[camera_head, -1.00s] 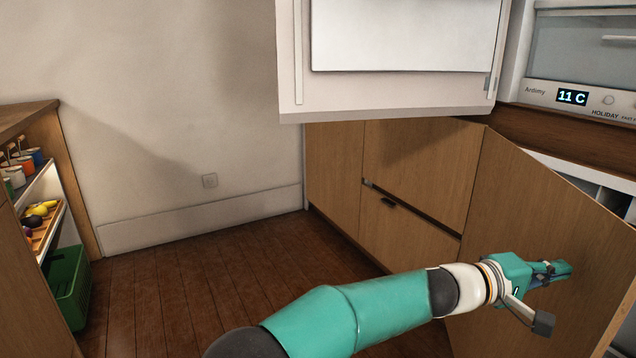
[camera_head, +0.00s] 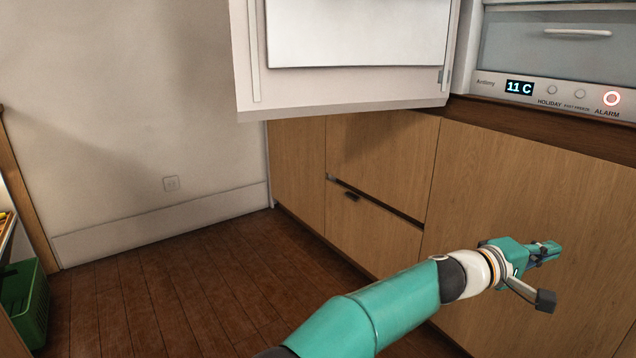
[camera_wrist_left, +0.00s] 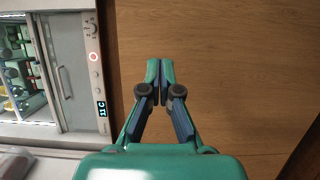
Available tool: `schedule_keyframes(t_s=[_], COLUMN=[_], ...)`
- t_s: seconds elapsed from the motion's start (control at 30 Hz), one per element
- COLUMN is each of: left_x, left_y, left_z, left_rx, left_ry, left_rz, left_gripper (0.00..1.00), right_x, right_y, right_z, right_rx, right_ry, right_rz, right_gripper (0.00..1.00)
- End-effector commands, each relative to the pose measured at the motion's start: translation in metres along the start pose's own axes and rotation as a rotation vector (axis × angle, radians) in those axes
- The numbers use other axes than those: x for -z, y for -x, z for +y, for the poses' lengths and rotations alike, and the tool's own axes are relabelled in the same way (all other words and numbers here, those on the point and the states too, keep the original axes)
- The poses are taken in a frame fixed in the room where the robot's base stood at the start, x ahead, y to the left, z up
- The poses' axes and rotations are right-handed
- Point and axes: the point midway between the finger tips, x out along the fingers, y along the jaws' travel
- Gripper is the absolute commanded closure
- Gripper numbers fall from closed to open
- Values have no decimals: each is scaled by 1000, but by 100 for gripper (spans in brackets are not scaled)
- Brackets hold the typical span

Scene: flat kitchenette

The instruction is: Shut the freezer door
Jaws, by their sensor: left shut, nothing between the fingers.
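My right gripper is not in view.
A white upper door (camera_head: 350,85) hangs open above the cabinets. The control panel (camera_head: 560,95) reads 11 C, with a red-ringed alarm light (camera_head: 612,98). A drawer front (camera_head: 370,230) is left of the freezer door. A green crate (camera_head: 22,300) stands far left. The middle floor is clear.

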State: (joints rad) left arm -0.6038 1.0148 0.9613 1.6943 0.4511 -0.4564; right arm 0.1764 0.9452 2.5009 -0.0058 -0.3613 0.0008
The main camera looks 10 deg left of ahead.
Motion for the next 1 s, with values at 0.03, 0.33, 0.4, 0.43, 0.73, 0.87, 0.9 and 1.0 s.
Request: schedule_keyframes(t_s=[0.03,0.33,0.4,0.43,0.73,0.87,0.9,1.0], left_x=[0,2,2,2,1,1,1,0], left_y=[0,6,11,13,48,63,67,74], left_z=[0,0,0,-1,-1,-2,-1,-2], left_rx=[0,0,1,2,1,2,1,2], left_ry=[0,2,2,3,3,3,2,2], left_rz=[0,0,0,1,1,1,1,0], left_gripper=[100,100,100,100,100,100,100,100], right_x=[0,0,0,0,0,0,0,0], right_y=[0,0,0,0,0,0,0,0], right_z=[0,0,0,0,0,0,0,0], right_rx=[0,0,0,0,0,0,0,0], right_ry=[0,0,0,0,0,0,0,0], right_rz=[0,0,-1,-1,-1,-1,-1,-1], right_gripper=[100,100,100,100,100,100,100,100])
